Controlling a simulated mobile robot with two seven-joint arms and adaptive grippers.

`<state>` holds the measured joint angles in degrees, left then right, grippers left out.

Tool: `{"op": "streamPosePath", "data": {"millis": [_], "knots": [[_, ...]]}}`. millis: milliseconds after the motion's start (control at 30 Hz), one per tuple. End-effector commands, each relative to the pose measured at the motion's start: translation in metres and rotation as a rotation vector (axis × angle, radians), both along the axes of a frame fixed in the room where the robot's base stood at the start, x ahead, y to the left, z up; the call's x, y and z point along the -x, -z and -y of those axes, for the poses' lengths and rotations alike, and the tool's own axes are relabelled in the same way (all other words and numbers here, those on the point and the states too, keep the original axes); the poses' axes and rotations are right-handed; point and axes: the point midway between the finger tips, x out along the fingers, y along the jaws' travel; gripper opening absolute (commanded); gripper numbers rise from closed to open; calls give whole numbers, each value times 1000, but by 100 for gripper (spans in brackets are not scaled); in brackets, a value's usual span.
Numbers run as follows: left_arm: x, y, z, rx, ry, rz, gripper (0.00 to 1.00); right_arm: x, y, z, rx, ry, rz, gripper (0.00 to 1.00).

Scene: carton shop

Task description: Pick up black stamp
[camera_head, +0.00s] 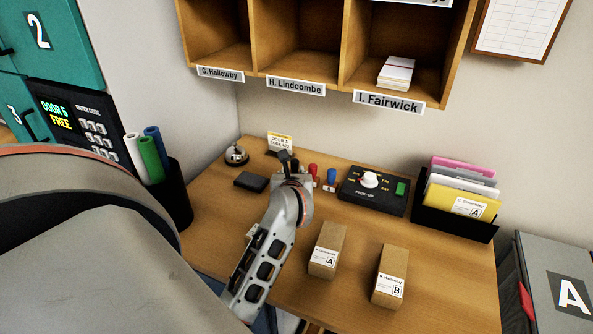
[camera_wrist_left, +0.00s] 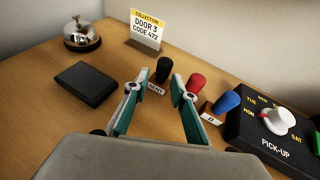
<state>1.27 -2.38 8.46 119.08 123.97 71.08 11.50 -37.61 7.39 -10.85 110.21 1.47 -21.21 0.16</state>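The black stamp (camera_wrist_left: 163,69) stands upright on the desk in the left wrist view, with a small label at its foot. My left gripper (camera_wrist_left: 155,84) is open, its two fingers apart on either side of the label, with the stamp just beyond the fingertips. I see no contact between them. In the head view my left gripper (camera_head: 289,163) is over the desk and largely hides the black stamp. A red stamp (camera_wrist_left: 196,83) and a blue stamp (camera_wrist_left: 227,102) stand to the right, the red one close to the right finger. My right gripper is not in view.
A black pad (camera_head: 250,181) and a bell (camera_head: 236,155) are at left, a collection card (camera_head: 280,141) behind. The pick-up dial box (camera_head: 373,190) and a file holder (camera_head: 455,218) are at right. Two cartons (camera_head: 327,250) (camera_head: 389,275) lie in front.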

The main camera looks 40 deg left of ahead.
Motion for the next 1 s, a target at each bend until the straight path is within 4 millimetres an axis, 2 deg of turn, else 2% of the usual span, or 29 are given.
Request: {"op": "streamPosePath", "data": {"millis": [300,633,667,733,1000], "knots": [[-31,14,-24,-1,-1,-1,26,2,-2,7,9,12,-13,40],[-37,18,-28,-1,0,1,26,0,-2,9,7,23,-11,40],[-37,18,-28,-1,0,1,20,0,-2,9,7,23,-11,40],[-37,18,-28,0,0,0,2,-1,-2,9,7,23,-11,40],[-36,19,-28,1,0,-1,0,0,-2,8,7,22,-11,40]]}}
